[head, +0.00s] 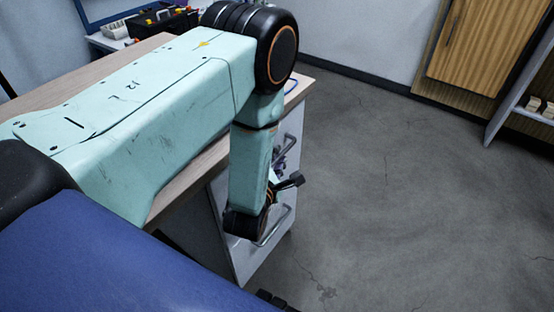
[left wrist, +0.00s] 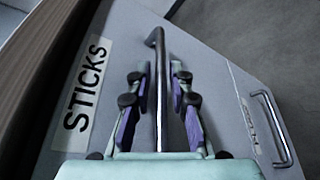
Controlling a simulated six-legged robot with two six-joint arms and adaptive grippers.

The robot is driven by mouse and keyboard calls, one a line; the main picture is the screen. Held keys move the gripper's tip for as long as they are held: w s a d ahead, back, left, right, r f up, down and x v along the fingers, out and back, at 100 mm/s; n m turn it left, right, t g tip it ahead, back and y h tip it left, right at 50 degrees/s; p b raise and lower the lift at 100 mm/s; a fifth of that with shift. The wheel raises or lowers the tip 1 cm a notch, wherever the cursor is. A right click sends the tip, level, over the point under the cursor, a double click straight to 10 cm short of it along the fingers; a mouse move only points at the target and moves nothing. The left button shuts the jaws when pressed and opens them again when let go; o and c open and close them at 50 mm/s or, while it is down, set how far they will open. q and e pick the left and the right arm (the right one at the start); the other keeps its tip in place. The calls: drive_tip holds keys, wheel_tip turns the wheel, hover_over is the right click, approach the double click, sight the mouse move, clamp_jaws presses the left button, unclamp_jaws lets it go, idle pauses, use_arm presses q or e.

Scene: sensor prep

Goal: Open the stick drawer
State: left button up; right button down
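The stick drawer (left wrist: 112,60) shows in the left wrist view as a grey front with a white label reading STICKS. Its metal bar handle (left wrist: 158,50) runs between the two purple-padded fingers of my left gripper (left wrist: 160,78). The fingers are apart, with a gap visible on each side of the bar. In the head view my left gripper (head: 284,168) is at the front of the drawer unit, largely hidden by my own arm. The drawer front looks flush, though its edges are partly hidden. My right gripper is not in view.
A second drawer handle (left wrist: 273,128) with a partly hidden label is beside the stick drawer; it also shows in the head view (head: 274,229). The wooden worktop (head: 160,45) lies above the drawers. Grey floor (head: 400,200) to the right is clear. A wooden cabinet (head: 475,50) stands at the back.

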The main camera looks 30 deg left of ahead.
use_arm(q)
drive_tip(key=shift+w, duration=0.15)
clamp_jaws()
idle(0.4)
